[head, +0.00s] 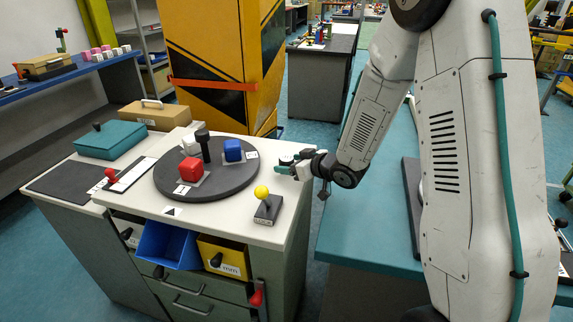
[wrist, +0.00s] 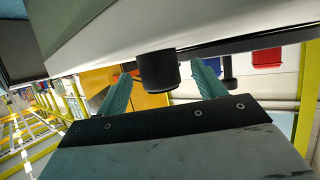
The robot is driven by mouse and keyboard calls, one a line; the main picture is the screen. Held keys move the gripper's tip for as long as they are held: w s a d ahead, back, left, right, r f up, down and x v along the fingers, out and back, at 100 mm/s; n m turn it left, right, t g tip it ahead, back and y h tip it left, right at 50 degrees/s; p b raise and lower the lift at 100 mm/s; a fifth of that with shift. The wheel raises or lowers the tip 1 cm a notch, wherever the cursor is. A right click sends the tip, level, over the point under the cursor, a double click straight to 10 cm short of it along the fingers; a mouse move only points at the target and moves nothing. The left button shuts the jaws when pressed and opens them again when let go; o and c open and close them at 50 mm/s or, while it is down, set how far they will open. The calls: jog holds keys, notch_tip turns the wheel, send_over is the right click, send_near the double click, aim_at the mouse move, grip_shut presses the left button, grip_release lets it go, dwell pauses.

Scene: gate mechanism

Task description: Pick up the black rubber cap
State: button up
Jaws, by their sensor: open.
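I cannot single out the black rubber cap with certainty. A black upright post (head: 204,148) with a wider dark top stands on the dark round turntable (head: 232,182) in the head view. My gripper (head: 283,165) is at the right edge of the white cabinet top, to the right of the turntable and apart from the post. In the wrist view its two teal fingers (wrist: 160,95) are spread. A short black cylinder (wrist: 158,72) shows between them there; I cannot tell if it is the cap, and no grip on it shows.
A red block (head: 191,169) and a blue block (head: 233,150) sit on the turntable. A yellow-knobbed lever (head: 267,205) stands at the cabinet's front right. A teal box (head: 111,139) lies at the left. A yellow-black cabinet (head: 215,60) rises behind.

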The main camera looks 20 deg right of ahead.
jog(key=shift+x, duration=1.2)
jog(key=c, duration=1.1)
jog(key=shift+o, duration=0.2)
jog(key=shift+r, duration=0.1)
